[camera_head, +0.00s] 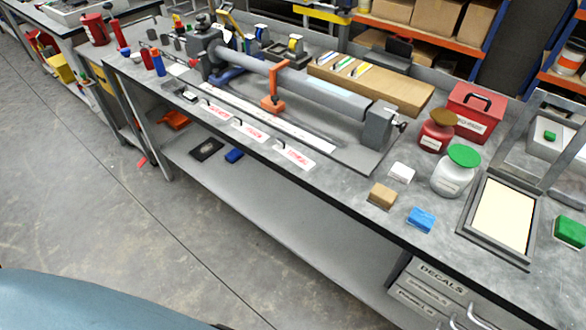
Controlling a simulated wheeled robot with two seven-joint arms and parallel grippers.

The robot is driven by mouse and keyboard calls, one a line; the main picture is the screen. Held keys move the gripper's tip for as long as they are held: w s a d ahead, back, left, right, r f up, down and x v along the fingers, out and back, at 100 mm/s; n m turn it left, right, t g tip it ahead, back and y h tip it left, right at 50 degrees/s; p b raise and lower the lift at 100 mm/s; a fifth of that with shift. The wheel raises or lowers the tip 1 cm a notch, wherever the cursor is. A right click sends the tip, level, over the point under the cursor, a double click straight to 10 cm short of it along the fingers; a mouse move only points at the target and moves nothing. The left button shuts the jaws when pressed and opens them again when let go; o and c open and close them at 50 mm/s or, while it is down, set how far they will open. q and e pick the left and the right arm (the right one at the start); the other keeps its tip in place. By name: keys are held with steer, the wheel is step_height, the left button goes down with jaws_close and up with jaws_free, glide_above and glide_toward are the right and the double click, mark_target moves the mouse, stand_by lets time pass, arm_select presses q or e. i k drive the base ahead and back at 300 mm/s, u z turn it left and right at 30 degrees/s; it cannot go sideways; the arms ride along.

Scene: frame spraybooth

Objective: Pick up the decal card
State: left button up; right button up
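Three white cards with red print lie in a row along the front edge of the workbench: a left card (216,111), a middle card (249,130) and a right card (294,154). Each has a small dark hook-like piece at its back edge. The red print is too small to read, and I cannot tell which is the decal card. Neither of my grippers is in view.
Behind the cards, a long grey tube (300,87) lies in a fixture with an orange clamp (273,94). To the right are a sponge-like tan block (382,195), a blue block (421,219), a green-lidded jar (455,172) and a framed pale panel (500,218). A lower shelf (270,215) runs underneath.

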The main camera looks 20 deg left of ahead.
mark_target(298, 159)
steer(key=z, duration=0.05)
steer(key=k, duration=0.2)
steer(key=u, duration=1.85)
steer(key=i, duration=1.05)
steer(key=z, duration=2.25)
